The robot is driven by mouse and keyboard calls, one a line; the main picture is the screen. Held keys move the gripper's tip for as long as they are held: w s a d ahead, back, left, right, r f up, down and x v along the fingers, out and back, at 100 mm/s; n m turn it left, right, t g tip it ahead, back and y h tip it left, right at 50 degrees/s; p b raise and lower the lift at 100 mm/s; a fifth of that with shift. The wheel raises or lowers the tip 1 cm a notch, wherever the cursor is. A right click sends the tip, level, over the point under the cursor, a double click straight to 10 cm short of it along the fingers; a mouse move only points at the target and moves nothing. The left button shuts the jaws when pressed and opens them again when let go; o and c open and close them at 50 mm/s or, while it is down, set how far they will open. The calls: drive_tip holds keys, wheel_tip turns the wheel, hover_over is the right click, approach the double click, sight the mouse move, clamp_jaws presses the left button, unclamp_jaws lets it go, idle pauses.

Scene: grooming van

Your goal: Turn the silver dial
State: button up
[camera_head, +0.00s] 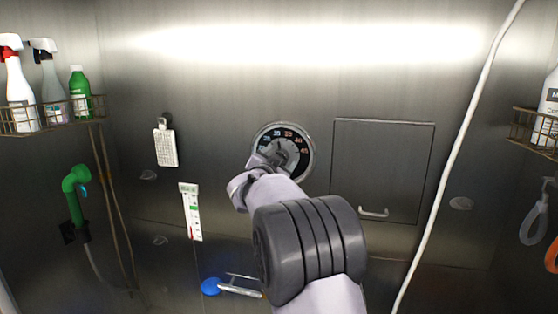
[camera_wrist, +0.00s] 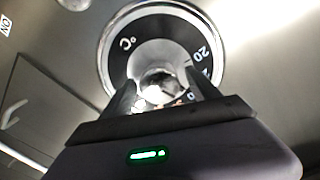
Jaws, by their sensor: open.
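The silver dial (camera_head: 284,149) is mounted on the metal back wall, with a dark ring of numbers and a bright round rim. In the wrist view the dial (camera_wrist: 150,57) fills the top middle, showing a "°C" mark and a shiny raised centre. My gripper (camera_head: 266,163) is in front of the dial's lower left part in the head view. In the wrist view my gripper (camera_wrist: 159,80) is open, with one finger on each side of the shiny centre. I cannot tell whether the fingers touch it. The dial's lower part is hidden by my gripper.
A square hatch with a handle (camera_head: 384,165) is right of the dial. A white hose (camera_head: 455,150) hangs further right. A thermometer strip (camera_head: 191,212), a white brush-like item (camera_head: 165,147) and a green sprayer (camera_head: 76,182) are on the left. Bottle racks (camera_head: 20,122) stick out at both sides.

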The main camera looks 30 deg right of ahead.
drive_tip(key=b+v, duration=0.1)
drive_tip(key=v, duration=1.6)
drive_tip(key=shift+a+f, duration=0.15)
drive_tip(key=shift+a, duration=0.05)
drive_tip(key=shift+s, duration=0.1)
drive_tip(key=s+a+f+n+t+y+b, duration=0.1)
drive_tip(key=s+a+f+n+y+b, duration=0.35)
drive_tip(key=a+f+y, duration=0.4)
drive_tip(key=s+a+f+n+t+y+b, duration=0.1)
drive_tip(key=s+a+f+n+y+b, duration=0.4)
drive_tip(key=a, duration=0.6)
drive_tip(key=s+a+f+n+g+y+b, duration=0.1)
drive_tip(key=s+f+g, duration=0.3)
drive_tip(key=s+f, duration=0.4)
drive_tip(key=s+a+f+n+g+y+b, duration=0.1)
drive_tip(key=s+a+f+g+b, duration=0.2)
drive_tip(key=s+f, duration=0.6)
drive_tip(key=s, duration=0.5)
drive_tip(key=shift+f+g, duration=0.3)
drive_tip(key=shift+g, duration=0.1)
